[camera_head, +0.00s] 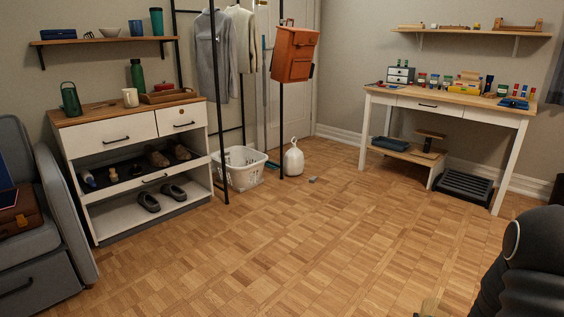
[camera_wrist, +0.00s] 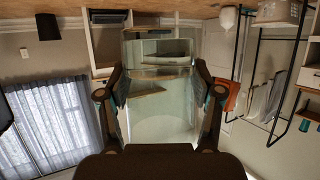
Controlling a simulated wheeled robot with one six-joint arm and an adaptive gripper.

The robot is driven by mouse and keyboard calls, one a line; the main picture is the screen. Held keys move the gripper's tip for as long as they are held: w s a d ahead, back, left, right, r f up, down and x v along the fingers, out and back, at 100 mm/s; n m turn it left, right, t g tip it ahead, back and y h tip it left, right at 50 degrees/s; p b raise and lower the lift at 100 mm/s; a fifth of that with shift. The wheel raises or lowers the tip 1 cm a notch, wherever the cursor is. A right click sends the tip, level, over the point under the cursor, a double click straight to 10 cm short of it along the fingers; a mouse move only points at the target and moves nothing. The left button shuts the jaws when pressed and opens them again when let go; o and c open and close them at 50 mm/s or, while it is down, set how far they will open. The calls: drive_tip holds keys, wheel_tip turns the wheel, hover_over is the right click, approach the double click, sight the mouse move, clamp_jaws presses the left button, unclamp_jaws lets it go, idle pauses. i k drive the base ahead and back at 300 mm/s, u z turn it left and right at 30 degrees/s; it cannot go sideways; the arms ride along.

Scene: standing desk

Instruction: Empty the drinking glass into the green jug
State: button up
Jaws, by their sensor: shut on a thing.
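The drinking glass (camera_wrist: 160,128) is clear and fills the middle of the wrist view. My gripper (camera_wrist: 160,92) is shut on it, with one dark finger against each side. Things behind show through the glass, and I cannot tell how much liquid it holds. In the head view a dark green vessel with a handle, which looks like the green jug (camera_head: 70,100), stands upright on the left end of the white cabinet's wooden top. It is far across the room from my arm, which shows at the lower right. The glass is not clearly visible in the head view.
On the white cabinet (camera_head: 104,128) are a cream mug (camera_head: 130,97), a green bottle (camera_head: 137,74) and a wooden tray (camera_head: 167,96). A grey armchair (camera_head: 30,240) stands at its left, a laundry basket (camera_head: 241,167) at its right. The parquet floor (camera_head: 290,240) is mostly clear.

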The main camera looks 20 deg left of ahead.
sight(72, 104)
drive_tip(key=u, duration=2.1)
drive_tip(key=i, duration=1.55)
